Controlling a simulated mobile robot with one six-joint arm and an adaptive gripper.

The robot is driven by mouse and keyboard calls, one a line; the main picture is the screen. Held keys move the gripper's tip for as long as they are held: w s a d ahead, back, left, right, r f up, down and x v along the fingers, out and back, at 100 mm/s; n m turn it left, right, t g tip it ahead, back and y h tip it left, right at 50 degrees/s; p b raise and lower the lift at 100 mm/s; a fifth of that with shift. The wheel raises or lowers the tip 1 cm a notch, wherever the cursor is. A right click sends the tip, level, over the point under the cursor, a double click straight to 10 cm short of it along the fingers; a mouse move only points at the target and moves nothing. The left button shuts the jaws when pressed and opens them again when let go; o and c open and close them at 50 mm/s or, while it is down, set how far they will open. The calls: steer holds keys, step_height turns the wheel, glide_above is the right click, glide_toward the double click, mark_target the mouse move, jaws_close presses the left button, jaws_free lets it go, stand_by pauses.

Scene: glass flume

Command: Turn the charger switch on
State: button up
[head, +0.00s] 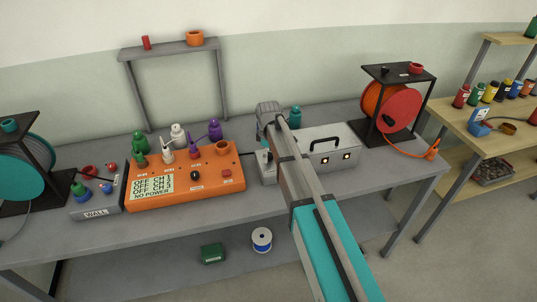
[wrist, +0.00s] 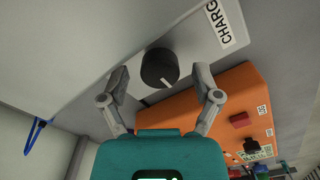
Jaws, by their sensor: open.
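In the wrist view a round black knob (wrist: 159,68) with a white pointer mark sits on a pale grey panel (wrist: 200,45). A label beginning "CHARG" (wrist: 226,20) is beside it, cut off by the frame edge. The pointer mark points toward the lower side of the picture, slightly right. My gripper (wrist: 161,76) is open, with one finger on each side of the knob. A gap shows between each finger and the knob. In the head view my arm hides the knob and most of my gripper.
An orange box (head: 205,180) with a display reading "NO POWER" stands left of my arm; bottles stand behind it. A grey box with a handle and two lit lamps (head: 338,165) is right of my arm. Cable reels (head: 400,108) stand at the bench's right and left ends.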

steer(key=n, duration=0.4)
step_height(320, 180, up, 14)
steer(key=p, duration=1.4)
steer(key=s+d+f+m+b, duration=0.4)
steer(key=s+d+m, duration=0.4)
steer(key=s, duration=0.3)
steer(key=s+d+f+m+b, duration=0.4)
steer(key=s+d+m, duration=0.4)
steer(key=s+m, duration=0.2)
steer(key=shift+s+d+f+b, duration=0.25)
steer(key=shift+s+f+b, duration=0.15)
steer(key=shift+s, duration=0.6)
